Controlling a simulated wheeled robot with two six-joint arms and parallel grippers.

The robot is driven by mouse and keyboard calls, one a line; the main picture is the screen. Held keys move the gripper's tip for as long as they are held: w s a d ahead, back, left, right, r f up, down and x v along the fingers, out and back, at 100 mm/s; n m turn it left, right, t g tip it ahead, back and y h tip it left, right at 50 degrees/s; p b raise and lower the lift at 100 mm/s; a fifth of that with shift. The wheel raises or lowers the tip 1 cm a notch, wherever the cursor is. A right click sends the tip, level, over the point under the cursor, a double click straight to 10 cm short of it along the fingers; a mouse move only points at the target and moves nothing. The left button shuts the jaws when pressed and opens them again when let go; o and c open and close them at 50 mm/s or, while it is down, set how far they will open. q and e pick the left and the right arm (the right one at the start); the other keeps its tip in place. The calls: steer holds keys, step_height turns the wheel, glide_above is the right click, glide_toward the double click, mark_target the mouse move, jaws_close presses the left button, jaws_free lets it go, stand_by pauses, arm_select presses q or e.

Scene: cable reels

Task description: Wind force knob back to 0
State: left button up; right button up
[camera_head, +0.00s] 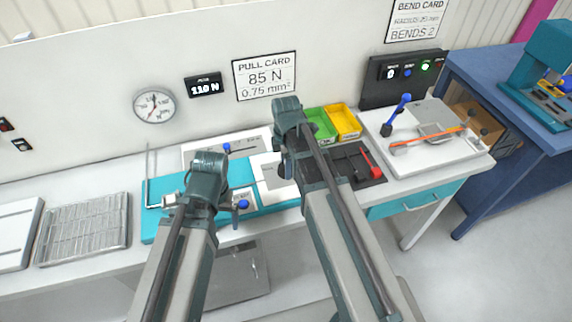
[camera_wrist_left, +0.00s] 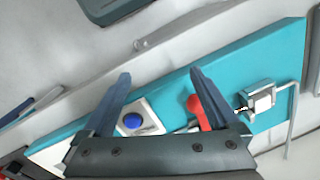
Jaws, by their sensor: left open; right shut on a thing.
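A round blue knob (camera_head: 243,204) on a small white plate sits on the teal pull-test base (camera_head: 150,228), beside my left wrist; I take it as the force knob. In the left wrist view, the blue knob (camera_wrist_left: 133,121) is between the open, empty fingers of my left gripper (camera_wrist_left: 160,74), nearer the left finger. The force display (camera_head: 207,86) reads 110 N. My right gripper (camera_head: 284,166) is shut, largely hidden by its arm; what it holds cannot be made out.
A metal clamp (camera_wrist_left: 258,101) is on the base beyond the red handle. A pull card (camera_head: 265,77) reads 85 N, 0.75 mm². Green (camera_head: 323,138) and yellow (camera_head: 346,127) bins and a red-handled tool (camera_head: 370,165) stand right of my right arm.

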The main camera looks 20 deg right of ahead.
steer(key=shift+n, duration=0.6)
steer(key=o, duration=1.4)
arm_select(q)
step_height(320, 180, up, 14)
steer(key=p, duration=1.4)
arm_select(e)
step_height(320, 180, up, 14)
steer(key=shift+f, duration=0.1)
arm_select(q)
steer(key=shift+f, duration=0.2)
arm_select(e)
steer(key=shift+f, duration=0.1)
arm_select(q)
step_height(320, 180, down, 13)
steer(key=b, duration=1.3)
steer(key=shift+f, duration=0.1)
arm_select(e)
step_height(320, 180, down, 13)
steer(key=shift+f, duration=0.1)
